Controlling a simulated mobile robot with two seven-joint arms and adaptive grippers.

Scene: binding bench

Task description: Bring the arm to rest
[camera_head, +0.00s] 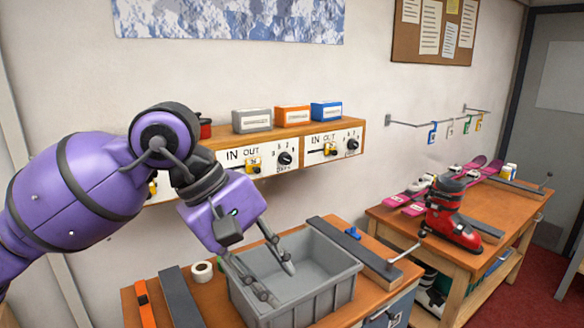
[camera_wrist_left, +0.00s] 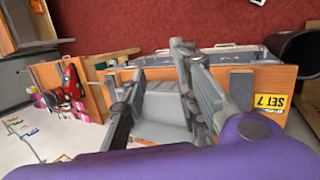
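My left arm, purple with dark joints, comes in from the left in the head view. Its gripper (camera_head: 281,284) points down over the grey bin (camera_head: 335,289), with its fingers spread apart and nothing between them. In the left wrist view the same gripper (camera_wrist_left: 158,62) shows two separated fingers, with the grey bin (camera_wrist_left: 162,103) behind them. I cannot tell whether the fingertips are inside the bin or just above its opening. My right arm and gripper are in neither view.
The bin stands on a wooden bench beside a tape roll (camera_head: 202,271) and dark bars. A shelf with dials and grey, orange and blue boxes (camera_head: 326,111) is on the wall behind. To the right, another bench holds a red ski boot (camera_head: 450,216) and skis (camera_head: 478,172).

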